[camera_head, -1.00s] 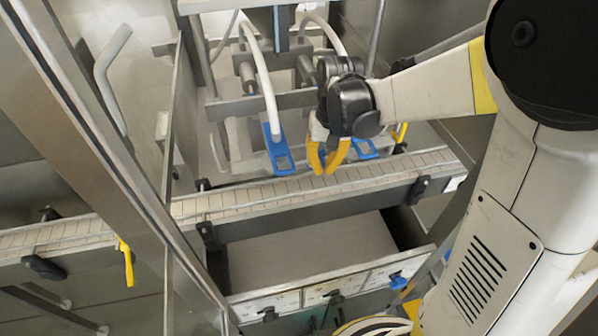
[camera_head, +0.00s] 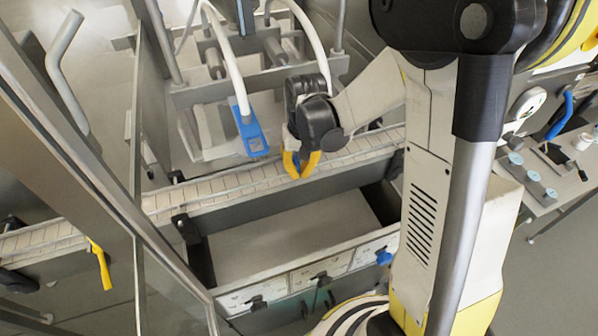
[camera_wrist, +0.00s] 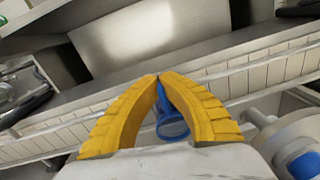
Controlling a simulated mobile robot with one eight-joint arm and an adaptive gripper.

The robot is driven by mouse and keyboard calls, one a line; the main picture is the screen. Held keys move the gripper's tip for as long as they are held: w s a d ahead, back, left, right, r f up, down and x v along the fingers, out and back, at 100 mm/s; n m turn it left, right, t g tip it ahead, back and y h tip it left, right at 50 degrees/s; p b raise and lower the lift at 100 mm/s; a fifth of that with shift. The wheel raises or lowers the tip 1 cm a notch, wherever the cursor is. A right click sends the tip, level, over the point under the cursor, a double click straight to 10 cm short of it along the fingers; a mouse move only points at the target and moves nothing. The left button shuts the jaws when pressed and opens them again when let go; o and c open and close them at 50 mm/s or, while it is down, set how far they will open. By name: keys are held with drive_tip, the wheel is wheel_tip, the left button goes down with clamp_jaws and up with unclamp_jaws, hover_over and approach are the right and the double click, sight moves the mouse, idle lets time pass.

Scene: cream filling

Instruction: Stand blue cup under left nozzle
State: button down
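My gripper (camera_head: 300,176) is over the conveyor, to the right of the left nozzle's blue end plate (camera_head: 251,137) in the head view. Its yellow fingers come together at the tips in the wrist view (camera_wrist: 158,80). The blue cup (camera_wrist: 173,126) shows in the gap between them, with a round rim towards the camera. The fingers seem shut on it, but they hide part of it and the contact is unclear. A pale part with a blue end (camera_wrist: 305,164), perhaps the left nozzle, is at lower right there.
The tiled conveyor (camera_head: 215,188) runs across under the gripper, with an open bin (camera_head: 290,235) in front. A yellow lever (camera_head: 100,262) hangs off the conveyor at left. A metal frame post (camera_head: 95,160) crosses the left side. Control panels stand at right.

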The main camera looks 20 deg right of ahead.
drive_tip(key=c, duration=1.6)
unclamp_jaws()
wheel_tip(320, 180, up, 12)
drive_tip(key=p, duration=0.4)
drive_tip(key=shift+s+r+n+t+h, duration=0.1)
drive_tip(key=shift+s+r+n+t, duration=0.15)
drive_tip(key=shift+s+r+t, duration=1.5)
drive_tip(key=shift+s+r+n+t+h, duration=0.1)
drive_tip(key=shift+s+r+n+t, duration=0.2)
drive_tip(key=shift+s+r+t, duration=1.4)
drive_tip(key=shift+s+r+n+t+h, duration=0.2)
drive_tip(key=shift+s+r, duration=0.7)
drive_tip(key=shift+s, duration=2)
drive_tip(key=shift+f, duration=0.1)
